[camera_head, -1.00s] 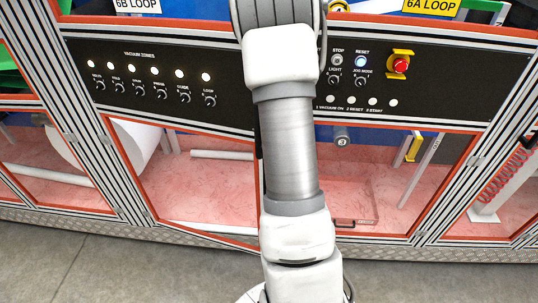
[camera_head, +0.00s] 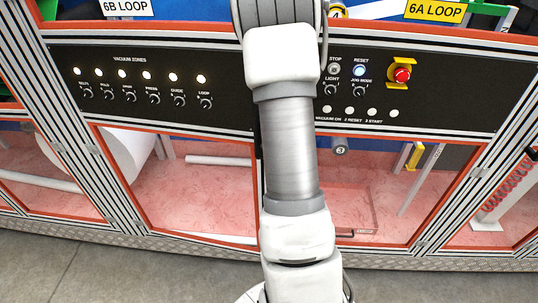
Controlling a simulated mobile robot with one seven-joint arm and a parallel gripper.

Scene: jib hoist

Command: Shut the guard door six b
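A lower panel in an orange-red frame with a clear pane (camera_head: 195,205) is left of my arm, under the control panel. The "6B LOOP" label (camera_head: 127,7) is at the top left, above the control panel. No door label shows on the lower panels, so I cannot tell which is guard door six b, or whether it is open or shut. My arm (camera_head: 291,150) rises through the middle of the view and hides part of the machine front. My gripper is out of view.
The black control panel (camera_head: 225,85) crosses the machine front, with knobs, lit lamps and a red stop button (camera_head: 402,74). The "6A LOOP" label (camera_head: 435,10) is at the top right. Another clear panel (camera_head: 345,190) is right of my arm. Grey floor (camera_head: 100,275) is clear at the bottom left.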

